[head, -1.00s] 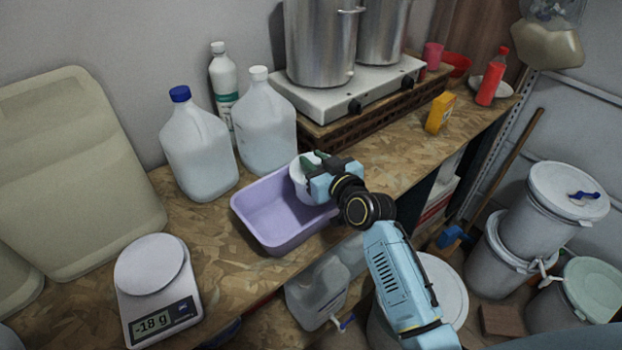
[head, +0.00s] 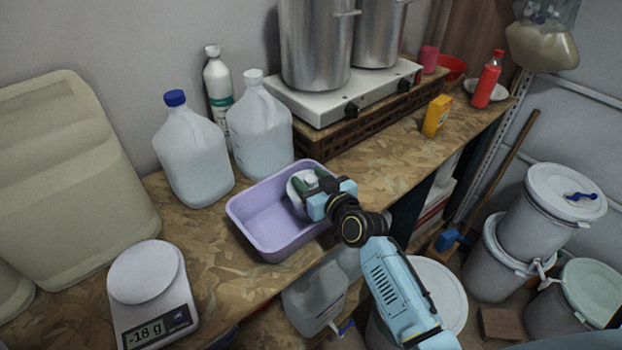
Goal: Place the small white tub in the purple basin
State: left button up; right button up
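The purple basin (head: 258,244) sits on the wooden worktop, in the middle of the head view. The small white tub (head: 297,203) is inside the basin's outline, at its right end. My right gripper (head: 309,181) reaches in from the lower right, its dark green fingers on either side of a part of the tub, and seems shut on it. The gripper hides much of the tub, and I cannot tell whether the tub touches the basin floor. My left gripper is not in view.
Two large jugs (head: 193,155) (head: 258,130) and a white bottle (head: 219,85) stand behind the basin. A scale (head: 150,290) is at left. A burner stove (head: 335,98) with steel pots is behind right. The worktop's front edge runs just before the basin.

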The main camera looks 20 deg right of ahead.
jog(key=shift+r, duration=0.15)
jog(key=v, duration=1.2)
jog(key=shift+d, duration=0.1)
